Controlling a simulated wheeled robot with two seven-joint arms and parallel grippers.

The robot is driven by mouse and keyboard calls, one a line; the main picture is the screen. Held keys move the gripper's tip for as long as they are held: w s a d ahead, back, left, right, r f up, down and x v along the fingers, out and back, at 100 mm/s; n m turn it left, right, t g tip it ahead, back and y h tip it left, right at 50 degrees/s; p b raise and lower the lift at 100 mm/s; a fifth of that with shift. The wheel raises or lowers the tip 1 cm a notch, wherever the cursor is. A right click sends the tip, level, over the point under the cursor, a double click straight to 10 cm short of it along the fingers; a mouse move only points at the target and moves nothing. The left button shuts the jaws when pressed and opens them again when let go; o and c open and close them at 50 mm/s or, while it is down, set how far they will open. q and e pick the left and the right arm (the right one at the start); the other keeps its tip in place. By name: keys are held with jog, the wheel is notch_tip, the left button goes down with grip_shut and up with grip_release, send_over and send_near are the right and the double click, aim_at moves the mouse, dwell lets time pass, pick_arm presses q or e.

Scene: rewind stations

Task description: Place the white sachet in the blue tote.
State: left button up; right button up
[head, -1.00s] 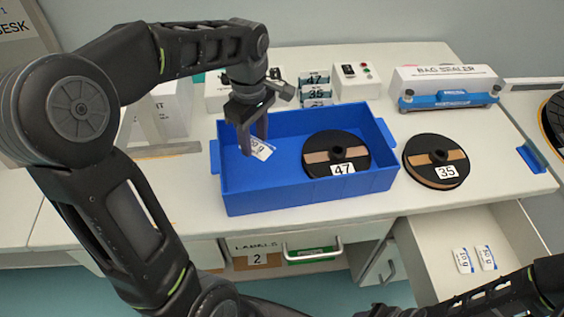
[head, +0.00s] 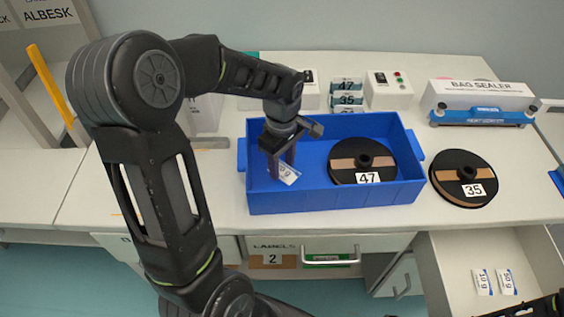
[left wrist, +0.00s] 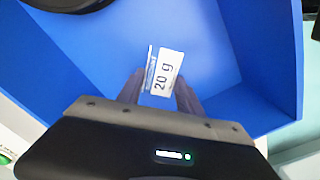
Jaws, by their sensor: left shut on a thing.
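The white sachet (head: 288,173), marked 20 g in the left wrist view (left wrist: 164,74), is between the fingers of my left gripper (head: 281,172). The gripper is shut on it and points down inside the blue tote (head: 320,200). The sachet is within the tote's walls, in its left part; I cannot tell whether it touches the floor. The tote stands on the white bench and also holds a black reel (head: 363,160) labelled 47 on its right side.
A black reel (head: 463,176) labelled 35 lies right of the tote. A bag sealer (head: 480,102) stands at the back right. Below, an open drawer (head: 450,270) holds two white sachets (head: 494,282). Small labelled boxes (head: 347,92) and a switch box (head: 389,90) stand behind the tote.

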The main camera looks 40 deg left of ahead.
aim_at(282, 169)
pick_arm(q)
jog(key=shift+f, duration=0.2)
jog(key=o, duration=1.3)
jog(key=shift+r, duration=0.1)
jog(key=shift+r, duration=0.1)
notch_tip(282, 169, up, 12)
jog(key=shift+r, duration=0.1)
